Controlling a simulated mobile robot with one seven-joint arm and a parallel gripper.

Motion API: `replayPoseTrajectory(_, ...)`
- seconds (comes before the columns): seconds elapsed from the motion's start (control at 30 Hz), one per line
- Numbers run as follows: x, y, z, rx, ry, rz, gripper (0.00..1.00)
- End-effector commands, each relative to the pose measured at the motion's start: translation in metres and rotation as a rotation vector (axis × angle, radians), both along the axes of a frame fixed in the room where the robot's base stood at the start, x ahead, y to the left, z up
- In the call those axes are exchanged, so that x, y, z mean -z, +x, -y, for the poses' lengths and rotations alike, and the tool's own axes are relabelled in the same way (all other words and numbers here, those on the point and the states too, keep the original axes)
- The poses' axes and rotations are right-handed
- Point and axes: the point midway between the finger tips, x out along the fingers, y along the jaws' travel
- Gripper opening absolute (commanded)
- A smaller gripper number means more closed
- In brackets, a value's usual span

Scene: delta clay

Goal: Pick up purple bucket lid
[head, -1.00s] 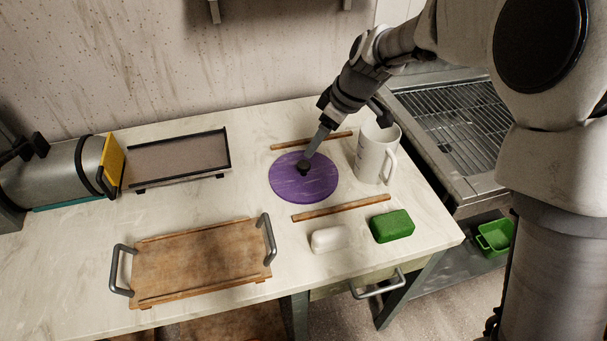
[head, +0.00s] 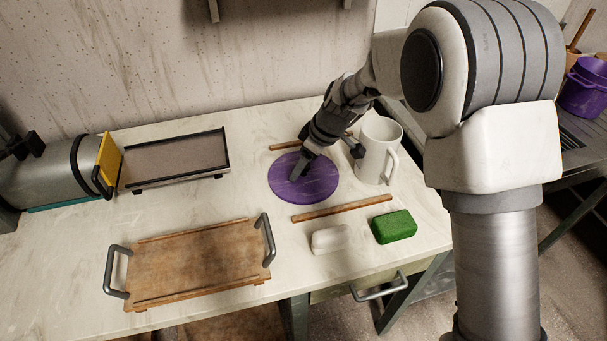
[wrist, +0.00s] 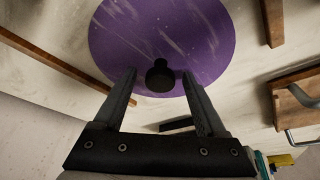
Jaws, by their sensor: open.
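The purple bucket lid (head: 318,184) is a flat round disc lying on the pale worktop, between two wooden strips. Its dark round knob (wrist: 160,76) shows in the wrist view, between and just beyond my fingertips. My gripper (head: 299,176) is over the lid, its jaws apart and empty. In the wrist view my gripper (wrist: 160,76) has one finger on each side of the knob, with gaps on both sides. In the head view my fingers hide the knob. I cannot tell whether the fingertips touch the lid.
A white mug (head: 374,160) stands close to the right of my wrist. Wooden strips (head: 342,208) lie near the lid. A white block (head: 329,239) and a green block (head: 394,227) sit in front. A wooden tray (head: 200,262) is at front left. A purple bucket (head: 583,92) stands far right.

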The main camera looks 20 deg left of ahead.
Motion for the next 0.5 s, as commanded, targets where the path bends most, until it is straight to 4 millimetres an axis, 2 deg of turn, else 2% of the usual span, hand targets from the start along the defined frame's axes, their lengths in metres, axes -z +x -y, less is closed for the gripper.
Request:
replayPoseTrajectory(0.07,-0.0006,0.0002,0.0003,0.0,0.0,0.0,0.74)
replayPoseTrajectory(0.4,-0.0006,0.0001,0.0006,0.0,0.0,0.0,0.14)
replayPoseTrajectory(0.5,-0.0006,0.0001,0.0007,0.0,-0.001,0.0,0.0)
